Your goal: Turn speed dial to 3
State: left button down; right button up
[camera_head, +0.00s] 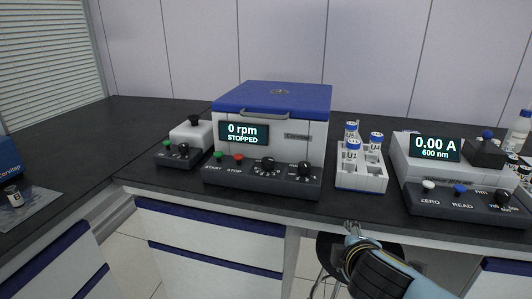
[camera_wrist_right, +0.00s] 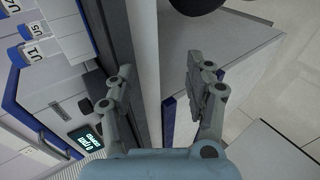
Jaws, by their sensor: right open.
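A blue-lidded centrifuge (camera_head: 272,120) stands on the dark bench, its display (camera_head: 243,134) reading 0 rpm STOPPED. Its front panel carries START and STOP buttons and two black dials, a left dial (camera_head: 266,165) and a right dial (camera_head: 304,169). A small white mixer (camera_head: 190,135) to its left also has a black dial (camera_head: 183,149). The dial labels and settings are too small to read. My right gripper (camera_head: 352,229) is in front of the bench edge, apart from all dials. It is open and empty in the right wrist view (camera_wrist_right: 160,62). My left gripper is not in view.
A white rack (camera_head: 361,181) with capped tubes stands right of the centrifuge. Beyond it is a photometer (camera_head: 432,172) reading 0.00 A, 600 nm. A dark stool (camera_head: 330,246) is under the bench near my right gripper. The bench's front edge lies between gripper and devices.

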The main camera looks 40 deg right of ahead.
aim_at(271, 163)
jog(key=w+r+n+t, duration=0.2)
jog(key=w+r+n, duration=0.1)
jog(key=r+n, duration=0.1)
jog(key=w+r+n+t, duration=0.3)
jog(key=r+n, duration=0.1)
jog(key=n, duration=0.2)
jog(key=w+a+r+n+t, duration=0.1)
jog(key=w+r+n+t, duration=0.2)
jog(key=r+n, duration=0.1)
jog(key=shift+w+a+r+n+h, duration=0.1)
jog(key=shift+w+r+n+h, duration=0.05)
jog(key=shift+r+n+h, duration=0.2)
jog(key=w+a+f+n+y, duration=0.1)
jog(key=n, duration=0.2)
jog(key=w+a+n+t+y, duration=0.1)
jog(key=n+y, duration=0.1)
jog(key=n, duration=0.1)
jog(key=w+a+f+n+y, duration=0.1)
jog(key=a+n+y, duration=0.1)
jog(key=n, duration=0.2)
jog(key=shift+w+f+p, duration=0.2)
jog(key=shift+f+p, duration=0.1)
jog(key=shift+f, duration=0.05)
jog(key=shift+w+f, duration=0.1)
jog(key=shift+w, duration=0.2)
jog(key=w, duration=0.3)
jog(key=w+d, duration=0.1)
jog(key=w, duration=0.6)
jog(key=shift+d, duration=0.4)
grip_shut()
